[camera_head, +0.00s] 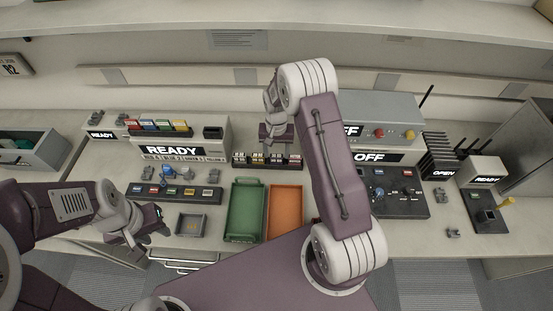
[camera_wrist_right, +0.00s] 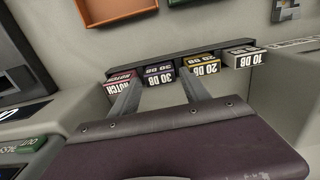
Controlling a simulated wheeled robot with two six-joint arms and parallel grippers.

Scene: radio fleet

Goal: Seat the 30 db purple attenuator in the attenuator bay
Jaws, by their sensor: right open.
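The 30 dB purple attenuator (camera_wrist_right: 160,75) sits upright in a dark rack (camera_wrist_right: 200,52), between a red notch block (camera_wrist_right: 120,80) and a yellow 20 dB block (camera_wrist_right: 201,66). A white 10 dB block (camera_wrist_right: 245,57) stands at the end. My right gripper (camera_wrist_right: 160,88) is open, its two fingers reaching toward the rack either side of the purple block; I cannot tell if they touch it. In the head view the right gripper (camera_head: 275,140) hangs over the rack (camera_head: 240,160). My left gripper (camera_head: 152,229) is at the lower left, away from the rack. I cannot identify the attenuator bay.
A green tray (camera_head: 246,210) and an orange tray (camera_head: 286,212) lie in front of the rack. A console with a READY sign (camera_head: 173,151) stands left. A console marked OFF (camera_head: 374,157) stands right, with a dark panel (camera_head: 392,205) below it.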

